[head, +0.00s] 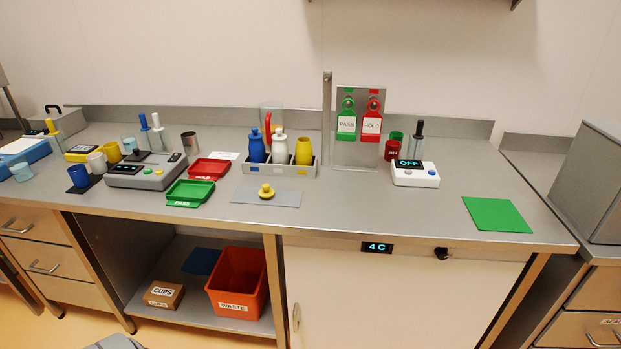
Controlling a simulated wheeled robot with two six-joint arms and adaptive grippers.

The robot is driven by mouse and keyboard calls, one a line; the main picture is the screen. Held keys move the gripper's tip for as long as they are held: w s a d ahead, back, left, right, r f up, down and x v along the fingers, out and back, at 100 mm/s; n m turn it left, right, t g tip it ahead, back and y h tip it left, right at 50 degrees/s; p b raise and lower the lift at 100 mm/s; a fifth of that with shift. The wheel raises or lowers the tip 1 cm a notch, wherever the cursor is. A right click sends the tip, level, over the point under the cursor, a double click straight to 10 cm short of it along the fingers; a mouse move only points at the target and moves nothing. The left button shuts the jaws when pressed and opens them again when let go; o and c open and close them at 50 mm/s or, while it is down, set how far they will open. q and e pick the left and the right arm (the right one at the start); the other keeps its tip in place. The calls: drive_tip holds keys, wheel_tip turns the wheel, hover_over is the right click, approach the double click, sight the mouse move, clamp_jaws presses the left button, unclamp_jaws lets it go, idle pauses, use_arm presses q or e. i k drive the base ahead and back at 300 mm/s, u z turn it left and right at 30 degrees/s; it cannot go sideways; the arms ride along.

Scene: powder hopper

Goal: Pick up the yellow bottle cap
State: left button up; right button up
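The yellow bottle cap (265,190) lies on a thin grey mat (285,198) near the front of the steel bench. It looks like a round base with a knob on top. Behind it a grey rack (291,171) holds a blue bottle (257,148), a white bottle (279,149) and a yellow bottle (303,152). The yellow bottle has a wide top without the narrow upper part of the other two. Neither of my grippers shows in the head view.
Green (190,192) and red (209,169) trays and a grey instrument (146,172) stand left of the mat. A white device reading OFF (415,174) and a green mat (497,215) are to the right. The bench right of the grey mat is clear.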

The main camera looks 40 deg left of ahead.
sight(265, 193)
drive_tip(key=u, duration=0.3)
drive_tip(key=i, duration=1)
drive_tip(key=u, duration=0.75)
